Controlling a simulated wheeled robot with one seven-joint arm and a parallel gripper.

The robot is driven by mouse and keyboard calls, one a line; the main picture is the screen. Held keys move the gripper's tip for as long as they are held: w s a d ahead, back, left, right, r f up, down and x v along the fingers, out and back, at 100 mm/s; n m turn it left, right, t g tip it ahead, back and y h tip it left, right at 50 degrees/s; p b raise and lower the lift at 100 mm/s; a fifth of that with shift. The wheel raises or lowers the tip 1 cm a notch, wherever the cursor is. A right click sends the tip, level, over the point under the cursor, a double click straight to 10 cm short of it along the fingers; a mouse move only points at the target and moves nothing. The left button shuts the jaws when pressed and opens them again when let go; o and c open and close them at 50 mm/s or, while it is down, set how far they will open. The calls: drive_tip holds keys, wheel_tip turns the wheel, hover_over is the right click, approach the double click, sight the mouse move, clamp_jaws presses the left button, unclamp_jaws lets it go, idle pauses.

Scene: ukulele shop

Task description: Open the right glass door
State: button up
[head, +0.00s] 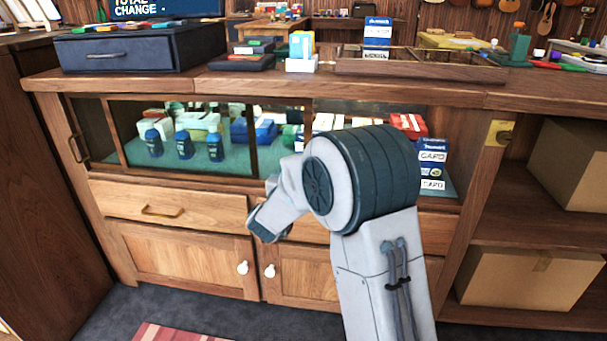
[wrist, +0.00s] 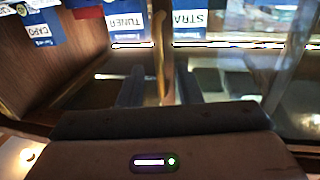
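The right glass door (head: 335,117) is in the upper part of the wooden cabinet, in the head view. My arm covers much of it, and I cannot tell there whether it is fully shut. The left glass door (head: 205,122) is beside it, with blue bottles and boxes behind the glass. In the wrist view, the two dark fingers of my gripper (wrist: 160,88) stand apart at the glass front. A thin upright brown strip (wrist: 160,45) shows between them; I cannot tell whether they touch it. In the head view my fingertips are hidden or unclear.
A drawer (head: 165,205) and lower doors with white knobs (head: 242,268) are below the glass. The countertop (head: 290,88) holds a dark case (head: 135,52), small boxes and a wooden tray (head: 425,70). Open shelves with cardboard boxes (head: 525,280) are at right. Dark floor lies in front.

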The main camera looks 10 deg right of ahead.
drive_tip(key=p+v, duration=0.3)
drive_tip(key=v, duration=1)
drive_tip(key=shift+s+a, duration=0.2)
drive_tip(key=shift+s, duration=0.15)
wheel_tip(320, 180, up, 17)
drive_tip(key=s+a+n+g+y+p, duration=0.2)
drive_tip(key=n+g+y+p, duration=0.15)
drive_tip(key=y+p, duration=0.95)
drive_tip(key=s+d+r+g+h+p, duration=0.1)
drive_tip(key=s+d+r+g+p, duration=0.2)
drive_tip(key=s+p, duration=0.3)
drive_tip(key=s+d+r+n+g+h+p, duration=0.1)
drive_tip(key=s+d+r+g+p, duration=0.2)
drive_tip(key=s+r+p, duration=0.3)
drive_tip(key=s+d+r+n+g+h+p, duration=0.1)
drive_tip(key=s+d+r+g+h+p, duration=0.1)
drive_tip(key=s, duration=0.9)
drive_tip(key=d+r+g+p, duration=0.1)
drive_tip(key=d+r+p, duration=0.1)
drive_tip(key=d+p, duration=0.1)
drive_tip(key=shift+d+r+p, duration=0.15)
drive_tip(key=shift+d+p, duration=0.15)
drive_tip(key=shift+p, duration=0.5)
